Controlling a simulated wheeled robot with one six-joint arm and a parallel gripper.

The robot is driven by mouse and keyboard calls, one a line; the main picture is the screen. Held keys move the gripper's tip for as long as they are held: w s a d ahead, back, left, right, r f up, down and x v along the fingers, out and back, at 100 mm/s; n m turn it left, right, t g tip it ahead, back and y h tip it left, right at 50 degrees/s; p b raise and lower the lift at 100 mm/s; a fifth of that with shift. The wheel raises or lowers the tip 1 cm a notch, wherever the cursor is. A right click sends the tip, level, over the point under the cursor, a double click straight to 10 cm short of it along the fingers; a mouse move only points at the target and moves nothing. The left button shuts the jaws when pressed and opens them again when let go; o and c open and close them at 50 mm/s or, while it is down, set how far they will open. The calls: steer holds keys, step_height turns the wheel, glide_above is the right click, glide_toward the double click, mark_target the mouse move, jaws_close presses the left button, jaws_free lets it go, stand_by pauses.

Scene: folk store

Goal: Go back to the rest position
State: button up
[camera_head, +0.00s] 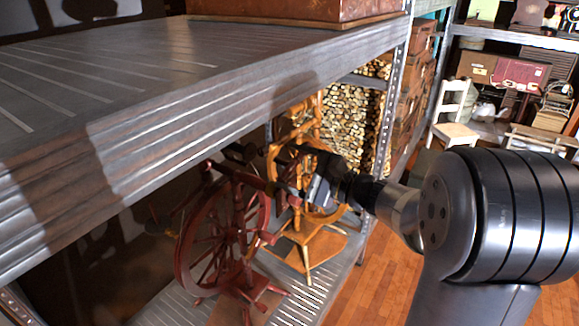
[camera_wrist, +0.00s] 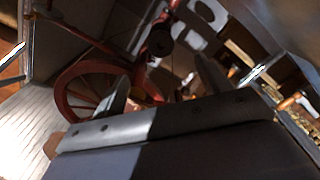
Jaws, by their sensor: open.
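My gripper (camera_head: 298,178) is at the end of my arm, which enters from the right in the head view. It points left, below the upper shelf board and close to the spinning wheels. In the wrist view, the two fingers of my gripper (camera_wrist: 160,90) stand apart with nothing held between them. A dark red spinning wheel (camera_head: 183,262) stands on the lower shelf. It also shows beyond the fingers in the wrist view (camera_wrist: 62,92). The fingertips are partly hidden in the head view, and I cannot tell whether they touch the wheel.
The grey upper shelf (camera_head: 150,95) spans the left. A lighter wooden spinning wheel (camera_head: 310,243) stands behind the red one on the lower shelf (camera_head: 300,305). Stacked firewood (camera_head: 352,120) and a white chair (camera_head: 455,115) are farther back. Wooden floor (camera_head: 375,290) is open at lower right.

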mark_target(250, 152)
steer(key=p+x, duration=0.1)
steer(key=x, duration=0.9)
steer(key=shift+w+a, duration=0.3)
steer(key=shift+s+d, duration=0.3)
steer(key=shift+d, duration=0.1)
steer(key=b+v, duration=0.1)
steer(key=v, duration=0.8)
steer(key=shift+s+d, duration=0.1)
steer(key=shift+d, duration=0.1)
steer(key=shift+a, duration=0.25)
steer(key=p+x, duration=0.1)
steer(key=x, duration=0.9)
steer(key=shift+p+v, duration=1.4)
steer(key=shift+v, duration=3.7)
